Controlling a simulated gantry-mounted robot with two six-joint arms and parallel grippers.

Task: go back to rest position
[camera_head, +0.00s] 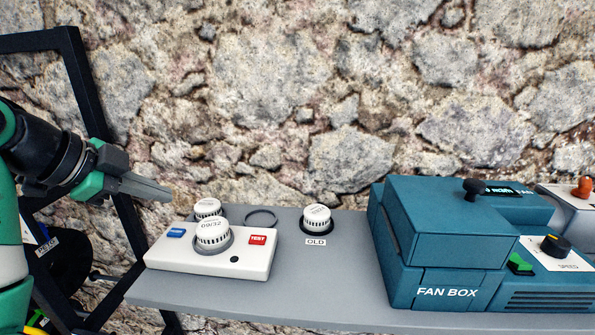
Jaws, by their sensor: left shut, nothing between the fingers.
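My left gripper (150,188) comes in from the left and is shut and empty. Its fingers point right and slightly down. It is apart from the white tester box (190,257), above and left of it. My right gripper is not in view.
The grey shelf (310,290) carries the tester box with a white cap marked 09/32 (212,231), another cap (208,207) behind it, a cap (317,217) by the OLD label, an empty dark ring (261,218) and a teal fan box (440,250). A black frame (75,60) stands left, behind my arm.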

